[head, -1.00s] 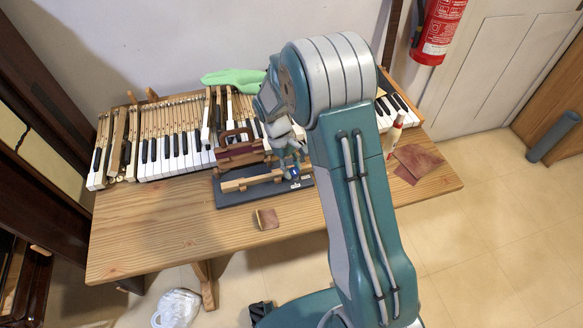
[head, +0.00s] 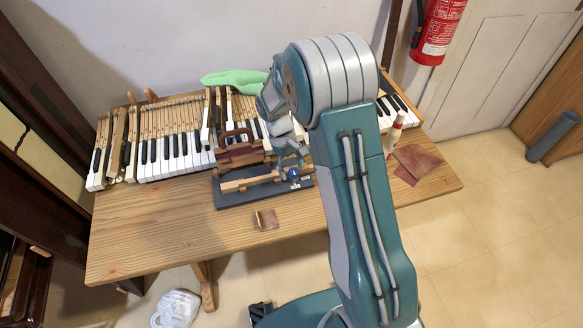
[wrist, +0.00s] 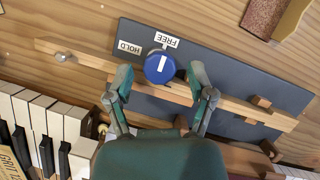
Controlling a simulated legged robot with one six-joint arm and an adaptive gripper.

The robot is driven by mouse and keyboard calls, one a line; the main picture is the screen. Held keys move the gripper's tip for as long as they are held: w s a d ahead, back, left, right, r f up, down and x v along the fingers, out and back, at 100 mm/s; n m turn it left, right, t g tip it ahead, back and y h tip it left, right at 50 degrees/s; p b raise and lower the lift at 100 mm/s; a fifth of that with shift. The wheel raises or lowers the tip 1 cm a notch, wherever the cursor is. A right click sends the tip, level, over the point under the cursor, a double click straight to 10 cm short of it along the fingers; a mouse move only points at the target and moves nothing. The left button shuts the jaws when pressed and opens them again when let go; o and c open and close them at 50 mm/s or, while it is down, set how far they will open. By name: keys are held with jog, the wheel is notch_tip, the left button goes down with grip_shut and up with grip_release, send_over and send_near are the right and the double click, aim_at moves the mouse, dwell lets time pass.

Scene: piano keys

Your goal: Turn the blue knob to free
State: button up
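The blue knob (wrist: 160,67) has a white line on top and sits on a dark grey board (wrist: 225,75). Its white line runs nearly up and down in the wrist view, its upper end towards the FREE label (wrist: 167,40). The HOLD label (wrist: 130,47) lies up and left of the knob. My gripper (wrist: 161,77) is open, with one finger either side of the knob and a gap to each. In the head view the knob (head: 294,174) shows just below my gripper (head: 290,155), which appears clear of it.
A wooden rail (wrist: 85,60) runs along the board beside the knob. Piano keys (head: 165,150) lie behind on the wooden table (head: 150,225). The table's front left is clear.

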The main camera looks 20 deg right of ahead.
jog(key=v, duration=1.2)
jog(key=shift+w+a+f, duration=0.1)
jog(key=s+d+r+m+t+y, duration=0.15)
jog(key=s+r+t, duration=0.25)
jog(key=s+r, duration=0.8)
jog(key=s+r+m+t, duration=0.2)
jog(key=s+t, duration=0.3)
jog(key=s, duration=0.9)
jog(key=shift+d+r+m+t, duration=0.3)
jog(key=shift+d+r+m, duration=0.05)
jog(key=shift+m, duration=0.1)
